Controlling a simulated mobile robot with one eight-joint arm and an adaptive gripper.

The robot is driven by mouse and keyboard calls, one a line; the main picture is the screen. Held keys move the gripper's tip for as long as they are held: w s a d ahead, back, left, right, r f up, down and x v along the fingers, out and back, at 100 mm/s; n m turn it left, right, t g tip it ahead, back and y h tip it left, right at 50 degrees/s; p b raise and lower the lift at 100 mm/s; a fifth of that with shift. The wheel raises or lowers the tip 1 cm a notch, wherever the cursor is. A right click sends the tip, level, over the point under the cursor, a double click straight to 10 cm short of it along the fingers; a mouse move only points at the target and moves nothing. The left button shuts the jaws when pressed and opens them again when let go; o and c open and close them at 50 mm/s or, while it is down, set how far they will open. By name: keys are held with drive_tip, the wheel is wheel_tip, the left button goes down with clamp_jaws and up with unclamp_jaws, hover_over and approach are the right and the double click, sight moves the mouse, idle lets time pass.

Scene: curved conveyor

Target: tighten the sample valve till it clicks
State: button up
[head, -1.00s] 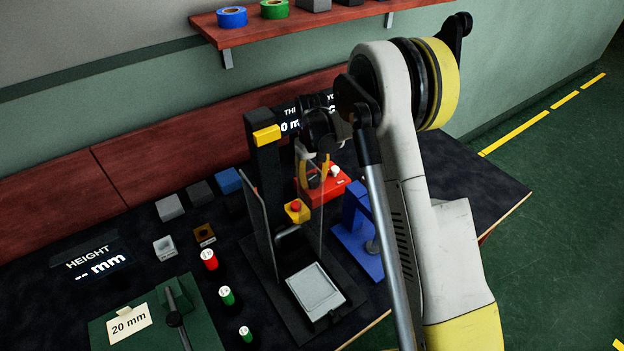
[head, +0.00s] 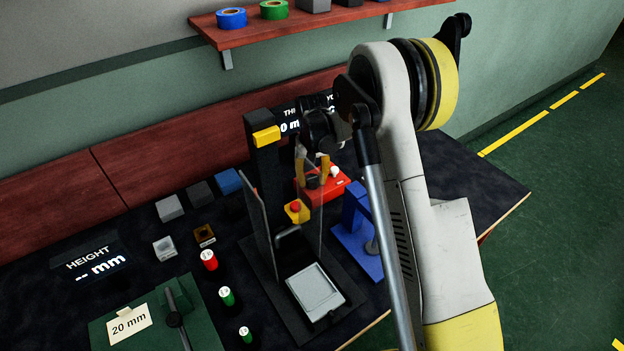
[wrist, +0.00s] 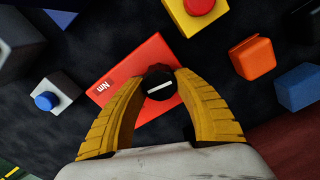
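The sample valve appears to be the round black knob with a white line on its top. In the wrist view the knob (wrist: 160,84) sits on a red box (wrist: 130,77) marked "Nm". My gripper (wrist: 161,76) points down at it, with one yellow finger on each side of the knob. In the head view my gripper (head: 313,177) is at the red box (head: 330,190), its fingers apart and around or just above the knob (head: 312,182). Contact between the fingers and knob is not clear. The white line runs roughly from finger to finger.
A yellow block with a red button (head: 296,210) stands close left of the red box. A dark press frame with a clear guard (head: 262,225) is beside it. A blue stand (head: 360,240) is to the right.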

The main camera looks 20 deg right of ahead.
drive_tip(key=o, duration=0.4)
drive_tip(key=shift+c, duration=0.2)
wheel_tip(320, 180, up, 12)
idle(0.5)
